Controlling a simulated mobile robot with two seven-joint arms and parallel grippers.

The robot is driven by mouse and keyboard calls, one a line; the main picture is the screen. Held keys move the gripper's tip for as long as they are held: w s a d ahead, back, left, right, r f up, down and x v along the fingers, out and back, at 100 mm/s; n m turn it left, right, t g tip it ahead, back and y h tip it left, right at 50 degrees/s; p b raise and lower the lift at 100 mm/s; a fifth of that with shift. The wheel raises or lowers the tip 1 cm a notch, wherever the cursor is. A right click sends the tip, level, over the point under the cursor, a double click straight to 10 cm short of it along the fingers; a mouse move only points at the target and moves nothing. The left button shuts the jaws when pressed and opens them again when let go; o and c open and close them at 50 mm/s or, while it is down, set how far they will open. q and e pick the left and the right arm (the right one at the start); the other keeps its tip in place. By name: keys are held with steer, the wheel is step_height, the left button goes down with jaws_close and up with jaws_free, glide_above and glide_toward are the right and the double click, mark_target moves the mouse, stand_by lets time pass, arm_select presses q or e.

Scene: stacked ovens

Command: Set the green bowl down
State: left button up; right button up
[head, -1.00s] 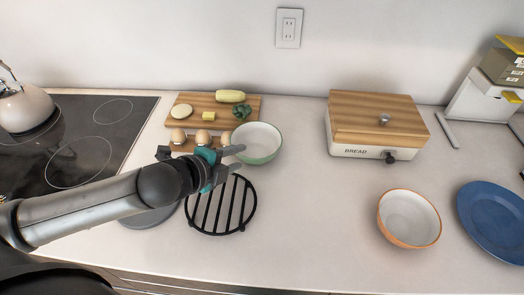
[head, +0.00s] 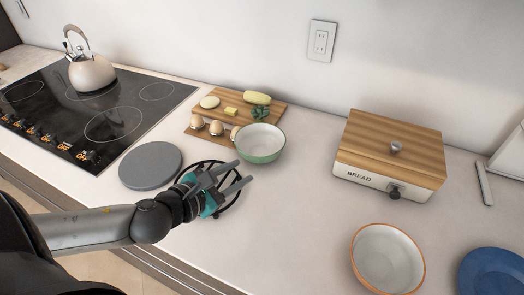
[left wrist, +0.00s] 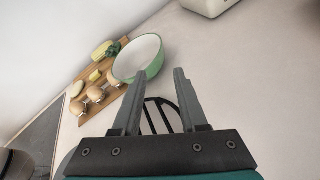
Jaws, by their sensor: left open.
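The green bowl (head: 260,143), white inside, stands upright on the counter beside the cutting board. It also shows in the left wrist view (left wrist: 139,60), just beyond my fingertips. My left gripper (head: 241,172) is open and empty, in front of the bowl and apart from it, above the black round trivet (head: 233,202). The gripper's two spread fingers also show in the left wrist view (left wrist: 160,78). The gripper hides part of the trivet. My right gripper is not in view.
A grey disc (head: 150,166) and the cooktop (head: 112,97) with a kettle (head: 91,71) are at left. A bread box (head: 388,157), an orange-rimmed bowl (head: 387,258) and a blue plate (head: 493,273) are at right.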

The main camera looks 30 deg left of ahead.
mark_target(272, 154)
arm_select(q)
steer(key=b+x, duration=0.1)
steer(key=x, duration=0.8)
steer(key=shift+w, duration=0.1)
steer(key=shift+r+b+x, duration=0.1)
steer(key=shift+b+x, duration=0.15)
steer(key=shift+x, duration=1.2)
steer(key=shift+r+b+x, duration=0.15)
steer(key=shift+b+x, duration=0.05)
steer(key=shift+x, duration=1.25)
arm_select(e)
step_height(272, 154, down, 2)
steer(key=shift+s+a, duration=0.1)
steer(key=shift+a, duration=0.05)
arm_select(q)
steer(key=shift+c, duration=0.2)
jaws_close()
